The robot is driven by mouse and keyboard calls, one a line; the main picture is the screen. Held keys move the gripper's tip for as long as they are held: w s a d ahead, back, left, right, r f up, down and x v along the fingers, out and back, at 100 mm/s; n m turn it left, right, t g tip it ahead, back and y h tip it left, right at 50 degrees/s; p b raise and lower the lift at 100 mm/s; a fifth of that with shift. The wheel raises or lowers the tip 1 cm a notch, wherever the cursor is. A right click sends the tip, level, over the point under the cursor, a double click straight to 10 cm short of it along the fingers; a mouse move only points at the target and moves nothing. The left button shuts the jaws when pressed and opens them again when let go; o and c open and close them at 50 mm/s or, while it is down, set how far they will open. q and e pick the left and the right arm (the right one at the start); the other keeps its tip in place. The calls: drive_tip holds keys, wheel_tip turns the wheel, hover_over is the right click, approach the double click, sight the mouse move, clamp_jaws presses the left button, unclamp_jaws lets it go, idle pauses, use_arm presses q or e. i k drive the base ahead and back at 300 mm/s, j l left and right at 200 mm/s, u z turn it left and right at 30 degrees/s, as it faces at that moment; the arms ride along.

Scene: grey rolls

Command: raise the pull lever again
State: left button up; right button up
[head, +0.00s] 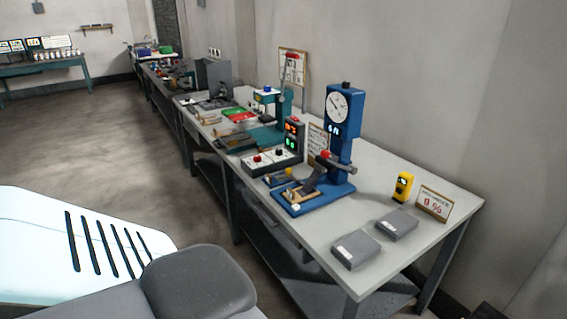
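A blue bench press (341,135) with a round white dial stands on the long grey workbench. A dark lever with a red knob (325,155) sticks out from its column above the blue base (313,193). The lever lies at a low slant, close to level. Further back, a teal press (268,100) has a thin upright lever ending in a red grip (292,57). I cannot tell for certain which one is the pull lever. Neither of my grippers shows in the head view.
Two grey blocks (356,250) lie near the bench's front end. A yellow meter (403,186) and a sign card (434,203) stand at the right. A control box (272,160) sits left of the blue press. The floor (110,140) left of the bench is clear.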

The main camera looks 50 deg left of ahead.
sight(332, 167)
drive_tip(key=u, duration=1.25)
